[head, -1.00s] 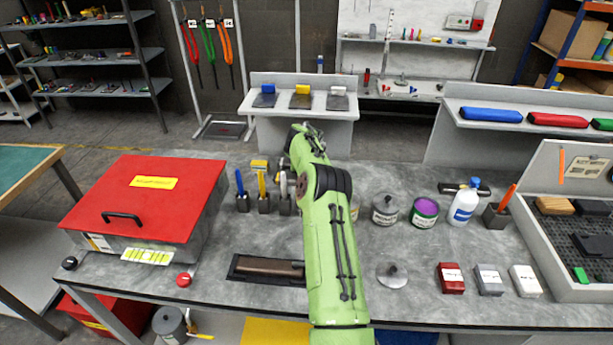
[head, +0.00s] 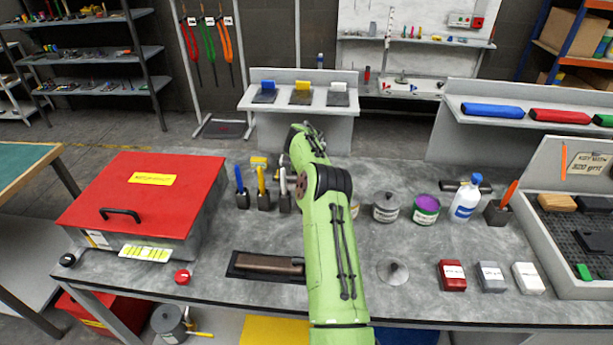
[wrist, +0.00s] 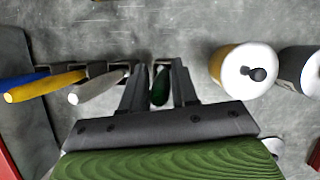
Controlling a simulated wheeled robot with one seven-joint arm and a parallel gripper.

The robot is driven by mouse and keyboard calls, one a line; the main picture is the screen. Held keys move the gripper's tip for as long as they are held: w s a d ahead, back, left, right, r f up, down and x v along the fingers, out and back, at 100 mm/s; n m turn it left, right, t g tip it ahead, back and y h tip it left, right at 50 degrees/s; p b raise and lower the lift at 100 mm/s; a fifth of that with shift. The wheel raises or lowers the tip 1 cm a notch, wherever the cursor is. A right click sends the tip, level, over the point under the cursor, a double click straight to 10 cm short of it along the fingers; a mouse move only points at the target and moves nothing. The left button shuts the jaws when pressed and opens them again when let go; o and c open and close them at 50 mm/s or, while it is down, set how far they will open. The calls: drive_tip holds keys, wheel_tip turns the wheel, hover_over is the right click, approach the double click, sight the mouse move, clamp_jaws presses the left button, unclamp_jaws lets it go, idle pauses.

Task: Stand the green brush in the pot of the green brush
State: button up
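The green brush (wrist: 160,86) shows in the wrist view as a dark green handle end between my fingers. My gripper (wrist: 161,84) looks shut on it, one finger on each side. A small dark edge (wrist: 163,63) just beyond the handle looks like the rim of a pot in line with the other pots. Whether the brush's lower end is inside it is hidden. In the head view my green arm covers the gripper, the green brush and that pot.
The blue brush (head: 239,180), yellow brush (head: 261,181) and white brush (head: 283,182) stand in dark pots left of my arm. A grey can (head: 385,208), purple-topped can (head: 426,209) and white bottle (head: 465,201) stand right. A red-lidded box (head: 146,195) is at left.

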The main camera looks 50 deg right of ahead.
drive_tip(key=o, duration=0.4)
drive_tip(key=b+v, duration=0.1)
drive_tip(key=v, duration=1.4)
drive_tip(key=shift+s+a+r, duration=0.1)
drive_tip(key=shift+a+r, duration=0.05)
drive_tip(key=shift+r, duration=0.25)
